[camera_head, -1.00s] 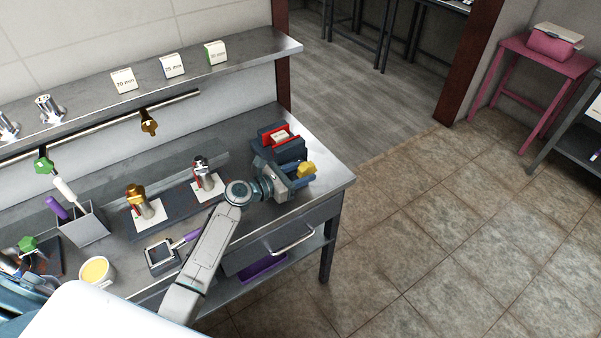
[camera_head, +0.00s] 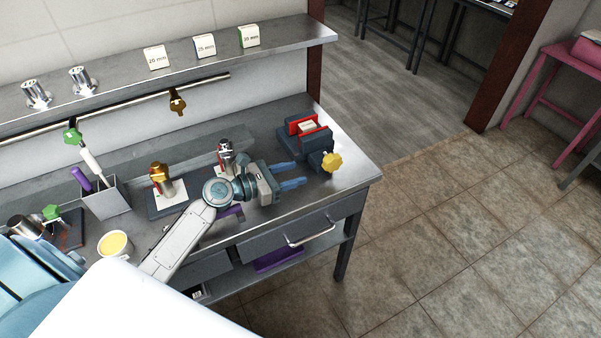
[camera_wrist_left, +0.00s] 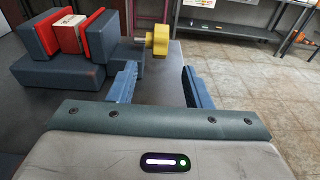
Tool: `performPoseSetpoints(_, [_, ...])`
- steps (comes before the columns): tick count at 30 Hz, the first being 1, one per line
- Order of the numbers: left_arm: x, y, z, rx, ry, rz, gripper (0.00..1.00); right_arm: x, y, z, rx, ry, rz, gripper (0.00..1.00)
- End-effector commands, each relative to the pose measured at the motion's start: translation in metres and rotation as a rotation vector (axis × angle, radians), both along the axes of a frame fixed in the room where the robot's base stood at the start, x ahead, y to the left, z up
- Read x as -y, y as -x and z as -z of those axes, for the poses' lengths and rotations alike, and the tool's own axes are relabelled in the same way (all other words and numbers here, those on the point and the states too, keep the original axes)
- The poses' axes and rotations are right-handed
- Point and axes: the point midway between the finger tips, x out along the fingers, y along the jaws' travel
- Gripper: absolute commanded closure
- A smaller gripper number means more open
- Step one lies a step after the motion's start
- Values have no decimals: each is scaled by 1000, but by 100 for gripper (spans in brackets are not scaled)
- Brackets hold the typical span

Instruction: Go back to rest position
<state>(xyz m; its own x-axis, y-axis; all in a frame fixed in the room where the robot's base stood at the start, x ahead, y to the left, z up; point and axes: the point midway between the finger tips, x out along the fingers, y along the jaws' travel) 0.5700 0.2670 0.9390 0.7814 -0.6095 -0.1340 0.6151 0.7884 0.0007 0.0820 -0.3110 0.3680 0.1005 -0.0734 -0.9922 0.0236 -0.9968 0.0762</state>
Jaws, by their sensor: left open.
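My left gripper (camera_head: 298,173) is over the bench, its two blue fingers apart with nothing between them. It points right, toward the dark blue vise (camera_head: 318,150), and sits a little apart from it. The vise has red jaws around a small cream block (camera_head: 307,127) and a yellow knob (camera_head: 331,161) on its front. In the left wrist view, the open gripper (camera_wrist_left: 160,82) has the vise (camera_wrist_left: 55,75) beyond it to the left. The yellow knob (camera_wrist_left: 161,40) shows ahead, beyond the fingers and not between them. My right gripper is not in view.
The steel bench (camera_head: 345,180) has a drawer handle (camera_head: 310,232) on its front. Left of my gripper stand a gold-topped cylinder (camera_head: 161,178), a silver one (camera_head: 226,152), a tool holder (camera_head: 106,198) and a yellow-filled cup (camera_head: 115,245). A shelf (camera_head: 120,77) runs above.

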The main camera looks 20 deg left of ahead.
Motion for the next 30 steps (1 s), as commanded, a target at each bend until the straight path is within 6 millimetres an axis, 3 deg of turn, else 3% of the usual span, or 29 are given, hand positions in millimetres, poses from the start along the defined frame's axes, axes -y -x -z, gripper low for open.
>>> performPoseSetpoints(15, [-1,1,0,1,-2,0,55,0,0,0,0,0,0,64])
performPoseSetpoints(19, [9,11,6,33,-87,35,55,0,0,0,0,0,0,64])
performPoseSetpoints(23, [33,43,24,138,-362,153,55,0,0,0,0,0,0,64])
performPoseSetpoints(27, [58,94,52,311,-799,365,55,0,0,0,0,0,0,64])
performPoseSetpoints(30, [66,130,69,432,-1107,542,55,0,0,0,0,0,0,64])
